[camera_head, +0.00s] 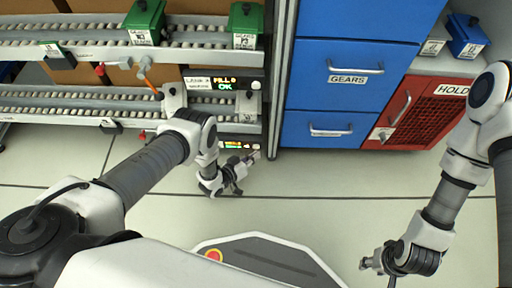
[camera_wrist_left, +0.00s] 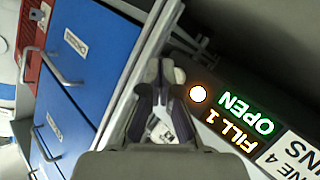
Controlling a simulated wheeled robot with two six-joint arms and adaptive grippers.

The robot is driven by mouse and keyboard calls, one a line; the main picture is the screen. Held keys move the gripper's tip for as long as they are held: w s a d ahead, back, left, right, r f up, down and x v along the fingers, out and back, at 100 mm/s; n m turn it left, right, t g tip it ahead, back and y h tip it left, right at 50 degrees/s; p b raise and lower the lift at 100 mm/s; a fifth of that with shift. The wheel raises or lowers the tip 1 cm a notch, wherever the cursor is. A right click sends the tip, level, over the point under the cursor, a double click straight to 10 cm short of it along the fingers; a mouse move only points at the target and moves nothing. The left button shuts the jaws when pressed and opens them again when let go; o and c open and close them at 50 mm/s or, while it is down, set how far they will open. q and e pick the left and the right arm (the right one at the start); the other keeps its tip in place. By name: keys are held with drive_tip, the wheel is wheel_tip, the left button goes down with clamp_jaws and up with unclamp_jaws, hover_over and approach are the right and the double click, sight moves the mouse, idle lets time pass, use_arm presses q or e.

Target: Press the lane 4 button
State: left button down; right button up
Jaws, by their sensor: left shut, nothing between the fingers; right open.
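The lane 4 panel (camera_wrist_left: 240,118) is at the right of the left wrist view, reading "FILL 1" and "OPEN" beside a lit orange-white lamp (camera_wrist_left: 198,94). A pale round piece (camera_wrist_left: 180,75), apparently the lane 4 button, shows beside the fingertips and is partly hidden. My left gripper (camera_wrist_left: 161,78) is shut and empty, its tips close to that piece; I cannot tell whether they touch. In the head view the left gripper (camera_head: 252,156) is just below the lower panel (camera_head: 238,145). My right gripper (camera_head: 367,263) is open and empty above the floor.
Two roller lanes (camera_head: 60,95) run at the left, with green bins (camera_head: 246,22) on the upper one. A blue drawer cabinet (camera_head: 345,95) and red hold cage (camera_head: 420,110) stand to the right. The pale floor (camera_head: 320,185) between the arms is clear.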

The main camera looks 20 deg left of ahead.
use_arm(q)
drive_tip(key=shift+w, duration=0.1)
drive_tip(key=shift+w+a+b, duration=0.1)
drive_tip(key=shift+w+b, duration=0.2)
drive_tip(key=shift+w+a, duration=0.15)
drive_tip(key=shift+w, duration=0.3)
idle(0.8)
drive_tip(key=shift+s+d, duration=0.25)
drive_tip(key=shift+s, duration=0.6)
drive_tip(key=s+p, duration=0.1)
drive_tip(key=s, duration=0.1)
drive_tip(key=s+d+p, duration=0.1)
drive_tip(key=s, duration=0.1)
drive_tip(key=shift+s+d, duration=0.2)
drive_tip(key=shift+s, duration=0.2)
